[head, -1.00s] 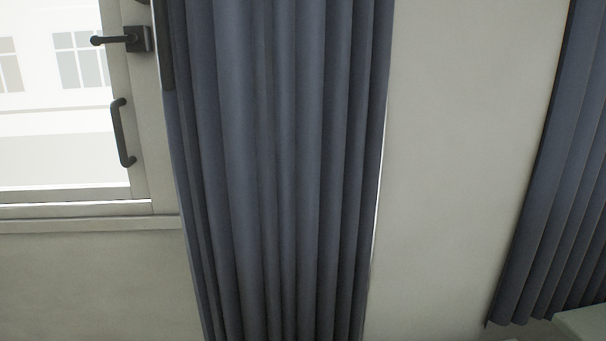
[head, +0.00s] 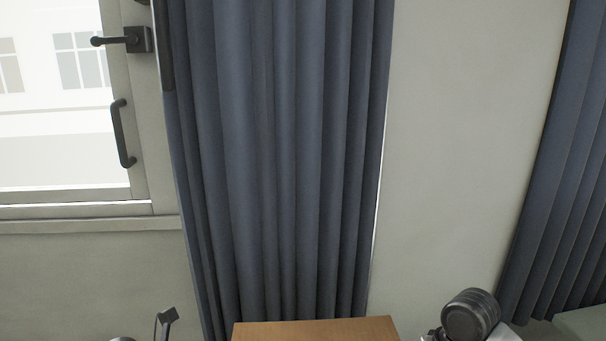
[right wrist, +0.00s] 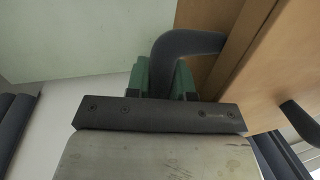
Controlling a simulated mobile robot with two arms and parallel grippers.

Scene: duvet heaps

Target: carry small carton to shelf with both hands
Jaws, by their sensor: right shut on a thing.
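The small carton (head: 315,331) is a brown, wood-coloured box. Its top edge shows at the bottom middle of the head view, between parts of my two arms. In the right wrist view its brown side (right wrist: 268,65) fills the upper right, with a dark curved handle (right wrist: 190,44). My right gripper (right wrist: 168,82), with green fingers, is shut on this handle. Another dark curved piece shows at the right edge of that view. The lower part of the carton is out of the head view. My left gripper's fingers are not visible. No shelf can be made out.
A blue-grey curtain (head: 280,170) hangs on the wall straight ahead. A window with a dark handle (head: 122,133) is at the left. Another curtain (head: 565,190) hangs at the right, above a pale green surface (head: 582,326). Bare wall lies between the curtains.

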